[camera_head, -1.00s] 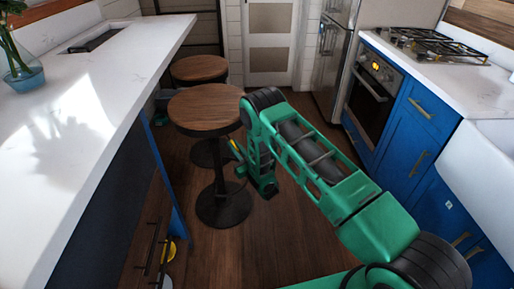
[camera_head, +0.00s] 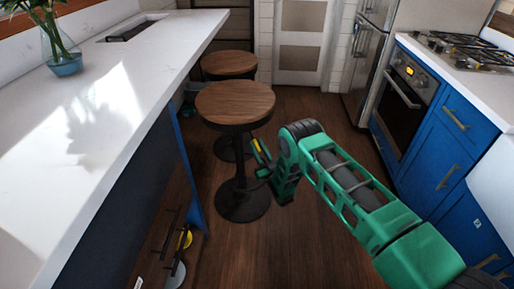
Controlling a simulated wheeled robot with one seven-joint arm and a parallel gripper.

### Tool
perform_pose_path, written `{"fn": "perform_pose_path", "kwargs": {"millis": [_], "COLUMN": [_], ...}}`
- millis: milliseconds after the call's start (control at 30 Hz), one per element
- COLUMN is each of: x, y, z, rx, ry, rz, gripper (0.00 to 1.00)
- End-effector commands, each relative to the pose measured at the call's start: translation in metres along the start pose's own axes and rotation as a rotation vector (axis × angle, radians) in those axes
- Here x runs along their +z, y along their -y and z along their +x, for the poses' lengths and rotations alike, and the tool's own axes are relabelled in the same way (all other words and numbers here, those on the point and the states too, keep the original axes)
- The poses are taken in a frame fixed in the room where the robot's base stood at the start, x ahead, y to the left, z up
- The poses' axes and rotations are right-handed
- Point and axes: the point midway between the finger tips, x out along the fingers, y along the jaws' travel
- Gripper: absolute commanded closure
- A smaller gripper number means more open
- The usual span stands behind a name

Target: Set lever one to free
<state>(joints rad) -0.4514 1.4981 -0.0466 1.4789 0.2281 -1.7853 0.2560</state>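A wooden panel with dark bar-like handles (camera_head: 168,232) shows low at the left, beside the island's dark side. A yellow round part (camera_head: 185,239) and a grey round part (camera_head: 177,273) sit next to it. These may be the levers, but I cannot tell which is lever one or how it is set. My gripper (camera_head: 261,158) is at the far end of my green arm, just right of the front stool's post and well apart from the panel. Its fingers are small and partly hidden, so I cannot tell whether they are open.
Two round wooden stools (camera_head: 235,103) (camera_head: 229,65) stand by the white-topped island (camera_head: 125,75). A blue edge panel (camera_head: 187,175) stands out from the island. Blue cabinets (camera_head: 443,150) and an oven (camera_head: 404,98) line the right.

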Motion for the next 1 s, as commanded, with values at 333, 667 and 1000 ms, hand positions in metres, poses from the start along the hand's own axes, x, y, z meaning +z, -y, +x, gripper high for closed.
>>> {"fn": "perform_pose_path", "kwargs": {"millis": [333, 667, 1000], "x": [-0.001, 0.001, 0.002], "y": [0.004, 0.004, 0.004], "z": [0.001, -0.044, -0.097], "rx": [-0.004, -0.003, -0.004], "ry": [-0.003, 0.002, 0.001], "rz": [0.002, 0.003, 0.003], "gripper": [0.67, 0.67, 0.67]}}
